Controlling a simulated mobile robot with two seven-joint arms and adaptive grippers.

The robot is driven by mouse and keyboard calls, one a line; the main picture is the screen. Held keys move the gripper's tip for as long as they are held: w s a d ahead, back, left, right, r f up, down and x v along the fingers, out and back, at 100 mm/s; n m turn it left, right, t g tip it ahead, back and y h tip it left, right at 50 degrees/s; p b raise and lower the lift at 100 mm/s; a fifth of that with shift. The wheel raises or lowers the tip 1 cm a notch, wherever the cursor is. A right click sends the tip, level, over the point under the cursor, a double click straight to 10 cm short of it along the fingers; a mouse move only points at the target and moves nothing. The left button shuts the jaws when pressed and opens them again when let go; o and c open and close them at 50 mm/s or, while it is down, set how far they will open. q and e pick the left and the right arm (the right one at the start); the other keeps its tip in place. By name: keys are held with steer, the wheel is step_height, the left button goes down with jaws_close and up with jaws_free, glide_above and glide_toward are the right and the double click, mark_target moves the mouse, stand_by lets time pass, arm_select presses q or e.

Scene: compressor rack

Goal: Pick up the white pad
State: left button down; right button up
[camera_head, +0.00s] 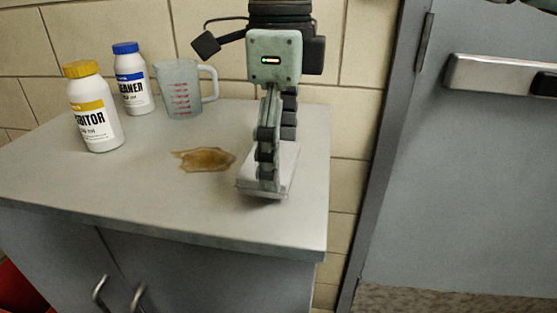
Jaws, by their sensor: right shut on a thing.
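The white pad (283,181) is a thin, pale rectangular piece at the right part of the grey cabinet top (120,205). My right gripper (267,184) comes down on it from above, and its fingers are shut on it. The fingers hide the pad's middle. I cannot tell whether the pad rests on the top or is slightly raised. My left gripper is not in view.
A brown spill (206,159) lies left of the pad. A yellow-capped bottle (92,110), a blue-capped bottle (132,80) and a clear measuring cup (182,88) stand at the back left. A grey door (470,200) is at right. The front middle of the top is clear.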

step_height(320, 180, up, 3)
steer(key=shift+a, duration=0.15)
steer(key=a+r, duration=0.6)
steer(key=a, duration=0.5)
steer(key=shift+s+a+r, duration=0.2)
steer(key=shift+s+r, duration=0.1)
steer(key=shift+s, duration=0.05)
